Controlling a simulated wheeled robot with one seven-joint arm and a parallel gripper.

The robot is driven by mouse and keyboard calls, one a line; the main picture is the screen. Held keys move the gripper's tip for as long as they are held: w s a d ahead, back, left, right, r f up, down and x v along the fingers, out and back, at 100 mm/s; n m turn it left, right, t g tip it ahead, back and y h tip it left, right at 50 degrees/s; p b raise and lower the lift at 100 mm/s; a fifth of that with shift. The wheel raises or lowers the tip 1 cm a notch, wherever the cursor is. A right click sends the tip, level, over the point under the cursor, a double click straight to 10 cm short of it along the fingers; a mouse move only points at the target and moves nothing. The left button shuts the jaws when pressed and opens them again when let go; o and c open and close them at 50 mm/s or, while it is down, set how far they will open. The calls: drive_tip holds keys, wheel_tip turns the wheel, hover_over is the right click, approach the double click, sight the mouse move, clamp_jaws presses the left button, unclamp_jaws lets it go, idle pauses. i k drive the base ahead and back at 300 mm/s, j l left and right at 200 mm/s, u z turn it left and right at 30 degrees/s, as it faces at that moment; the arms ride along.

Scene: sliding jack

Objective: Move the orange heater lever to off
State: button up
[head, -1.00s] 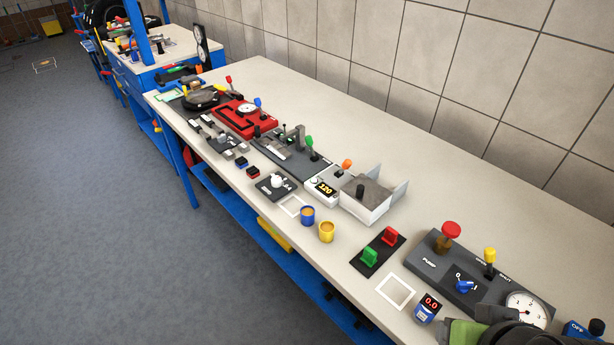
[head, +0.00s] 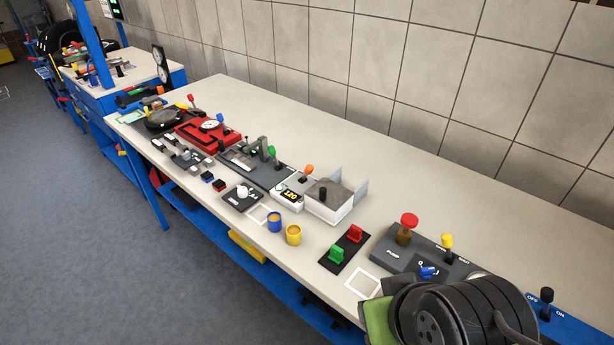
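The orange heater lever (head: 308,170) is a small orange knob on a short dark stem. It stands at the back of a pale unit (head: 286,203) with a lit yellow display that seems to read 120, near the middle of the bench. The lever's exact setting is too small to tell, and no off mark is readable beside it. A dark ribbed part of my arm shows at the lower right, well apart from the lever. My gripper's fingertips do not show.
Blue (head: 274,223) and yellow (head: 293,236) cups sit at the front edge. A green-and-red switch panel (head: 344,250) and the pump panel (head: 389,240) lie to the right. The bench's back strip is clear.

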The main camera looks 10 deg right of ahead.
sight(309, 169)
drive_tip(key=i+j, duration=1)
drive_tip(key=j, duration=0.15)
drive_tip(key=l+z, duration=0.05)
